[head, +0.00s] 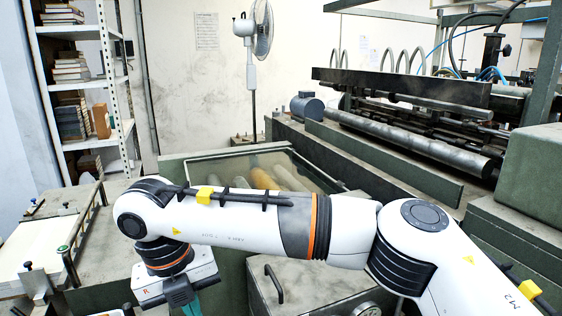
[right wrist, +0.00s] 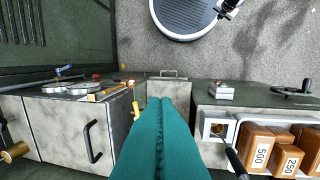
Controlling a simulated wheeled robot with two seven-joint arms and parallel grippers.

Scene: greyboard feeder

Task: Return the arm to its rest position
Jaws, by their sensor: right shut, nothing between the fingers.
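My right arm (head: 255,222) comes in from the lower right of the head view and reaches across to the left. It is white with black and orange bands, and its wrist bends down at the left end. The right gripper (head: 192,308) is cut off by the bottom edge there, with only a bit of teal finger showing. In the right wrist view the teal fingers (right wrist: 161,103) are shut together with nothing between them. They point towards a grey cabinet front and the floor. My left gripper is not in view.
A greyboard machine with a long roller (head: 410,140) fills the right. A glass-topped bin (head: 190,170) stands behind my arm, and a worktable (head: 25,250) is at left. The right wrist view shows brown weights (right wrist: 258,147), a black handle (right wrist: 92,141) and clear speckled floor (right wrist: 270,45).

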